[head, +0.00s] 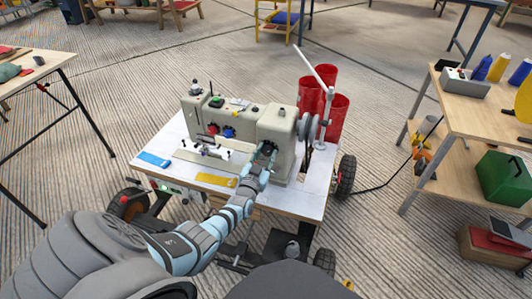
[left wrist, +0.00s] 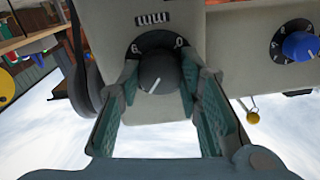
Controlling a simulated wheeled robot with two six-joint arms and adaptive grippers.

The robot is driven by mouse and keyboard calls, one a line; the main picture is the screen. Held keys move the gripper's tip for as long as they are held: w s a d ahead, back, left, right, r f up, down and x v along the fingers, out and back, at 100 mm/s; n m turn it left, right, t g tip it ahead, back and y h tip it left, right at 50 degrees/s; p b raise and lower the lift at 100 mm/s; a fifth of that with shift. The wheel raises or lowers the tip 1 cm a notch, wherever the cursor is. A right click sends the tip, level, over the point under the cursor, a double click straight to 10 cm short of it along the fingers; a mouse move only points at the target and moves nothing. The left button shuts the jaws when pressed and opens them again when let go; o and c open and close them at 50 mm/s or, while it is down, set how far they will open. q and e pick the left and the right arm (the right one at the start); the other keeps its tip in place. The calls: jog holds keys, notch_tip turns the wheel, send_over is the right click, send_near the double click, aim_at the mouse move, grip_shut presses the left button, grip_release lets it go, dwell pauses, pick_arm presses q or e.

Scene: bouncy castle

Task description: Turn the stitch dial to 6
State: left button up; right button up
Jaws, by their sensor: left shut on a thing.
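The beige sewing machine (head: 275,122) stands on a white-topped work table. My left gripper (head: 266,150) reaches its front right end in the head view, where the gripper hides the dial. In the left wrist view the stitch dial (left wrist: 159,72) is a dark grey round knob with a white line slanting from lower left to upper right. Its black scale plate (left wrist: 157,43) shows a 6 at the upper left and a 0 at the upper right; other marks are hidden. My left gripper (left wrist: 158,82) is shut on the dial, one finger on each side. My right gripper is out of view.
A blue knob (left wrist: 300,46) sits on the machine to the right in the left wrist view. Red cylinders (head: 337,118) stand behind the machine's handwheel (head: 308,127). A yellow piece (head: 216,180) and a blue piece (head: 154,159) lie on the table's front.

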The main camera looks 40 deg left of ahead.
pick_arm(q)
jog(key=shift+m, duration=0.4)
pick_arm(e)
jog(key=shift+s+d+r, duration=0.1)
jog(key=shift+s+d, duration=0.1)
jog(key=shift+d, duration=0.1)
pick_arm(q)
jog(key=shift+m, duration=0.3)
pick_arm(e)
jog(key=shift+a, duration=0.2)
pick_arm(q)
jog(key=o, duration=1.1)
jog(key=shift+o, duration=0.2)
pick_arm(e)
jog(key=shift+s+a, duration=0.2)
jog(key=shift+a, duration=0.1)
